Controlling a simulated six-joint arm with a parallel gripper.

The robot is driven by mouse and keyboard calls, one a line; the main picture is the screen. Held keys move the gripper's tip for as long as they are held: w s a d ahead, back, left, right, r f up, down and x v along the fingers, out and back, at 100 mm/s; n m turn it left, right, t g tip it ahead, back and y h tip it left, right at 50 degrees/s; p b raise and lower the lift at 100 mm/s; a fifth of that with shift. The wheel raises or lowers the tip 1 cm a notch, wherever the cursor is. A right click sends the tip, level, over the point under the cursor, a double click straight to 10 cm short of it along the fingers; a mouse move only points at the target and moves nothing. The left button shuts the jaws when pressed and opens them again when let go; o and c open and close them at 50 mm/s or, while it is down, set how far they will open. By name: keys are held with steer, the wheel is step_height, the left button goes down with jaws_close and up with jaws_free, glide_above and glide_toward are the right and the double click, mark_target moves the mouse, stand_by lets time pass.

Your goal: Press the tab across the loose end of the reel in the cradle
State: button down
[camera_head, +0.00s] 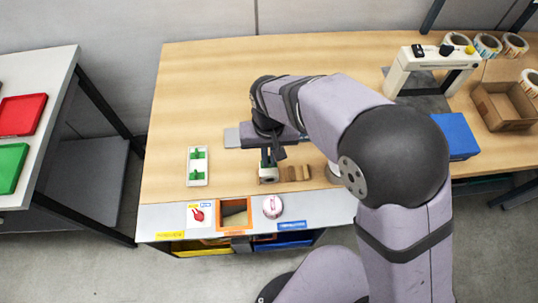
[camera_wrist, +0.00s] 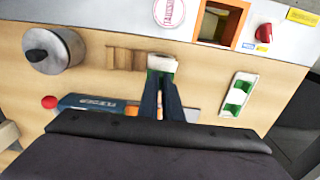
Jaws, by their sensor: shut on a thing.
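My gripper (camera_wrist: 160,82) points down at a small white reel (camera_wrist: 163,63) at the end of a wooden cradle (camera_wrist: 124,58). The head view also shows the reel (camera_head: 268,174) and the wood (camera_head: 297,173) beside it. Green shows between my fingertips and the reel, so my gripper appears shut on a green tab (camera_wrist: 151,74). The fingers hide most of it; I cannot tell whether it lies across the loose end. A white tab holder (camera_head: 197,167) stands to the left, with two green tabs on it; it also shows in the wrist view (camera_wrist: 238,95).
A metal cylinder with a dark knob (camera_wrist: 52,48) stands near the cradle. An orange-framed opening (camera_head: 235,213) and a pink round item (camera_head: 272,206) are at the front edge. A white machine (camera_head: 432,68) and cardboard box (camera_head: 504,105) stand at the back right.

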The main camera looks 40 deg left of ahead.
steer(key=shift+f+b, duration=0.55)
steer(key=shift+f, duration=0.5)
steer(key=shift+f, duration=0.3)
stand_by(0.3)
steer(key=c, duration=1.9)
jaws_free()
steer(key=shift+o, duration=0.2)
steer(key=shift+r+b, duration=1.15)
steer(key=shift+r, duration=2.55)
